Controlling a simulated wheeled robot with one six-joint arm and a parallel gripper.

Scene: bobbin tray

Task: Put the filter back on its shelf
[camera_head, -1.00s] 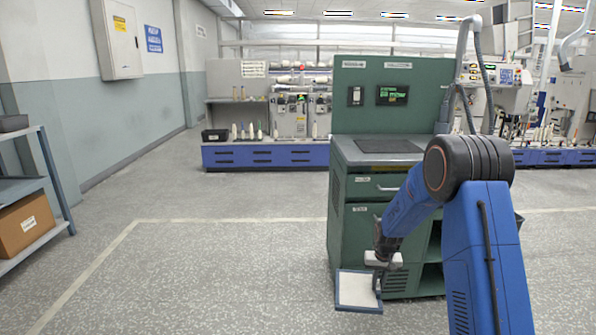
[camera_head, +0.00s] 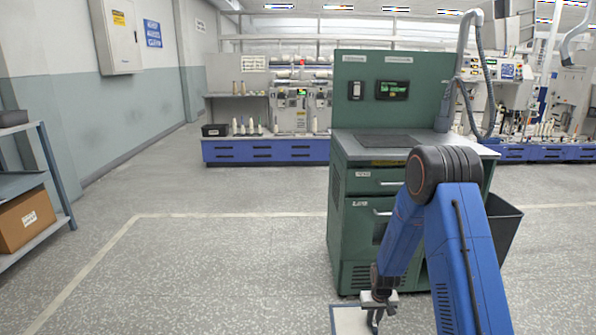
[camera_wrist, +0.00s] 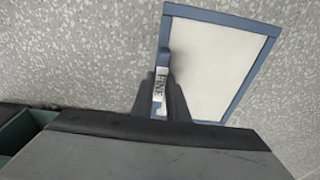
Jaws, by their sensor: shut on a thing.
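The filter (camera_head: 348,321) is a flat white panel in a blue frame, low in front of the green cabinet and cut off by the bottom edge of the head view. My gripper (camera_head: 377,303) is shut on its edge. In the wrist view the filter (camera_wrist: 218,60) extends to the upper right above the floor, with the gripper fingers (camera_wrist: 161,98) on its left frame edge. A tag reading "FINE" shows between the fingers. A shelf rack (camera_head: 36,248) stands at the far left; which shelf is the filter's own I cannot tell.
The green cabinet (camera_head: 352,222) stands behind my arm, with a dark bin (camera_head: 503,222) at its right side. A cardboard box (camera_head: 25,220) sits on the left rack. The speckled floor (camera_head: 215,265) between rack and cabinet is clear.

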